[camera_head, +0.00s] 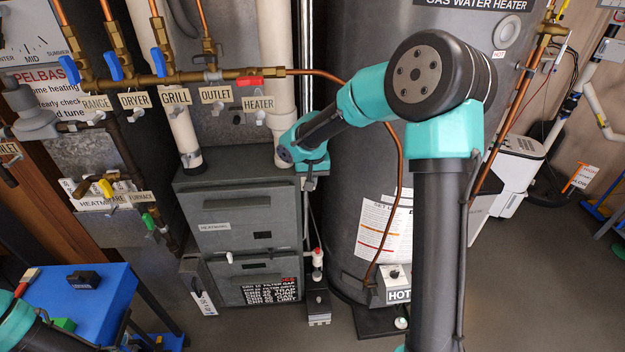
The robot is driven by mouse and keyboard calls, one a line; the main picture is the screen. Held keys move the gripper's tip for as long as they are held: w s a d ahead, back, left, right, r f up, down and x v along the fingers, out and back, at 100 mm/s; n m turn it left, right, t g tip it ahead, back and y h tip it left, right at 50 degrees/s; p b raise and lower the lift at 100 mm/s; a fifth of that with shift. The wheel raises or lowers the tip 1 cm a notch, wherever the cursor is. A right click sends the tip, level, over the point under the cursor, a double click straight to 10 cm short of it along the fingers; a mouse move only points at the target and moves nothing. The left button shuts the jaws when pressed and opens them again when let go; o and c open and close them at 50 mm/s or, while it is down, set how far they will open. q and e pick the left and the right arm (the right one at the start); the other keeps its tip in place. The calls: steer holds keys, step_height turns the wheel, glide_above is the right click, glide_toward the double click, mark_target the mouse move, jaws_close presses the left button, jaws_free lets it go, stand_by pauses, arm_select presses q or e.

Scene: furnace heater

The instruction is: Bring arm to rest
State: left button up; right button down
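My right arm, teal and dark grey, rises from the bottom centre-right of the head view. It bends at a large dark joint in front of the water heater and reaches left. My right gripper (310,182) is small and points down beside the upper right edge of the grey furnace (240,208). Its fingers are too small to show whether they are open or shut, and I see nothing clearly held. Only a teal part of my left arm shows at the lower left edge. My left gripper is out of view.
Brass gas pipes with blue valve handles (162,62) and a red handle (249,82) run above the furnace. The tall grey water heater (345,215) stands behind my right arm. A blue table (85,305) is at the lower left. Open floor (545,285) lies to the right.

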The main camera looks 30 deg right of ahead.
stand_by(0.4)
steer(key=s+a+f+n+y, duration=0.1)
steer(key=s+a+f+y, duration=0.1)
steer(key=s+a+f, duration=0.45)
steer(key=s+a+f+n+y, duration=0.1)
steer(key=s+f, duration=0.2)
steer(key=f, duration=0.6)
steer(key=s+a+f+n+y, duration=0.15)
steer(key=s+a+f, duration=0.25)
steer(key=f, duration=0.4)
steer(key=s+a+f, duration=0.2)
steer(key=s+f, duration=0.3)
steer(key=s, duration=0.4)
steer(key=shift+s+f, duration=0.35)
